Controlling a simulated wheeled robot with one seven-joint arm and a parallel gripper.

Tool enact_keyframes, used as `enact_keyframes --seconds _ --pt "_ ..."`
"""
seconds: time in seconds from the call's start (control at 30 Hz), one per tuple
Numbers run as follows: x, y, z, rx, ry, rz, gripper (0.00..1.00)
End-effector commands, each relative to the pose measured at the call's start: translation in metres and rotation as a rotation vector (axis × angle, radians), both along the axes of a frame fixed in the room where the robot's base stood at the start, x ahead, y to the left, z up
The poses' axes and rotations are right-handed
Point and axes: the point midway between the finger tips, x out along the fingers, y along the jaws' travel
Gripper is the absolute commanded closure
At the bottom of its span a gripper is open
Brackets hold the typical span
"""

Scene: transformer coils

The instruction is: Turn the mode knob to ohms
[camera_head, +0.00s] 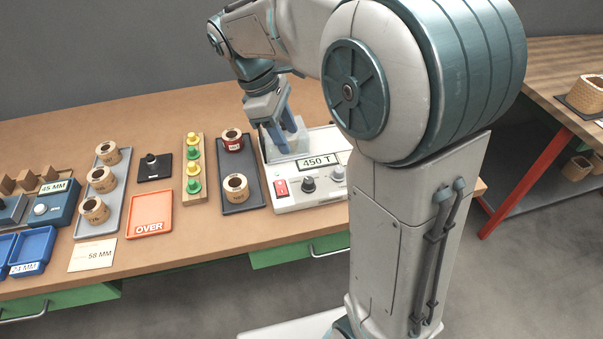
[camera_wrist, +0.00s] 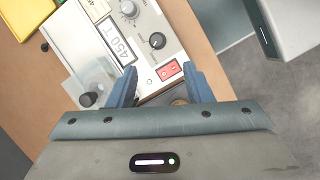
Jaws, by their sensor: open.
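A white instrument box (camera_head: 285,200) stands at the right end of the bench, with a label reading "450 T" (camera_head: 319,161). Its front has a red rocker switch (camera_head: 281,187), a black knob (camera_head: 308,185) and a grey dial (camera_head: 337,173). The wrist view shows the black knob (camera_wrist: 157,41), the grey dial (camera_wrist: 129,9) and the red switch (camera_wrist: 168,71). I cannot read the markings to tell which one is the mode knob. My gripper (camera_head: 286,147) is open and empty over the back left of the box; in the wrist view its fingers (camera_wrist: 159,72) straddle the red switch side.
A clear panel (camera_wrist: 97,78) on the box partly lies behind my fingers. Left of the box are a dark tray (camera_head: 254,197) with two coils, a peg board (camera_head: 187,143) and an orange "OVER" tray (camera_head: 150,209). My arm hides the box's right end.

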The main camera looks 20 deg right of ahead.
Motion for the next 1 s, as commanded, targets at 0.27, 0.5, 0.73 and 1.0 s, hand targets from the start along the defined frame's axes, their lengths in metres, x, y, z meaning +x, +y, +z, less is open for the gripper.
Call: enact_keyframes --seconds 0.27,0.5,0.73,1.0 --pt "0.012 0.004 -0.018 -0.028 0.054 0.080 0.54" --pt "0.004 -0.011 -0.058 -0.029 0.055 0.078 0.54" --pt "-0.003 -0.028 -0.103 -0.027 0.055 0.076 0.54" --pt "-0.007 -0.040 -0.133 -0.028 0.053 0.077 0.54"
